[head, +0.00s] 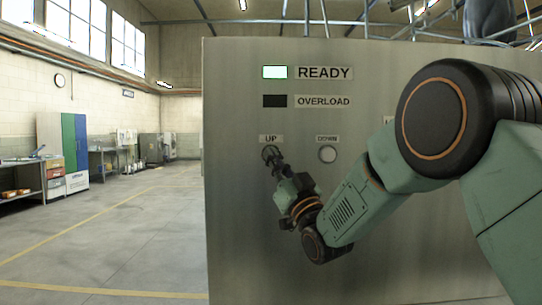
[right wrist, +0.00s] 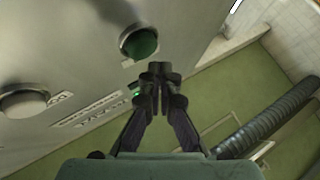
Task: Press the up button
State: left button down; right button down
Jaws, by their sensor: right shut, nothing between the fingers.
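A grey metal panel (head: 300,220) stands in front of me with an UP label (head: 271,138) and a DOWN label (head: 327,138). The pale round down button (head: 327,154) shows under its label. My right gripper (head: 270,154) is shut and empty, in front of the spot under the UP label, and hides the up button in the head view. In the right wrist view, the green up button (right wrist: 140,43) shows just beyond and left of the shut fingertips (right wrist: 158,70); I see no clear contact. My left gripper is out of view.
On the panel, the READY lamp (head: 275,72) is lit green and the OVERLOAD lamp (head: 275,101) is dark. Left of the panel is open concrete floor (head: 110,240). Shelves and cabinets (head: 62,150) stand far back along the left wall.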

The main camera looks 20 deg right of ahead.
jog(key=shift+w+d, duration=0.1)
jog(key=shift+w, duration=0.05)
jog(key=shift+w+f, duration=0.1)
jog(key=shift+w, duration=0.25)
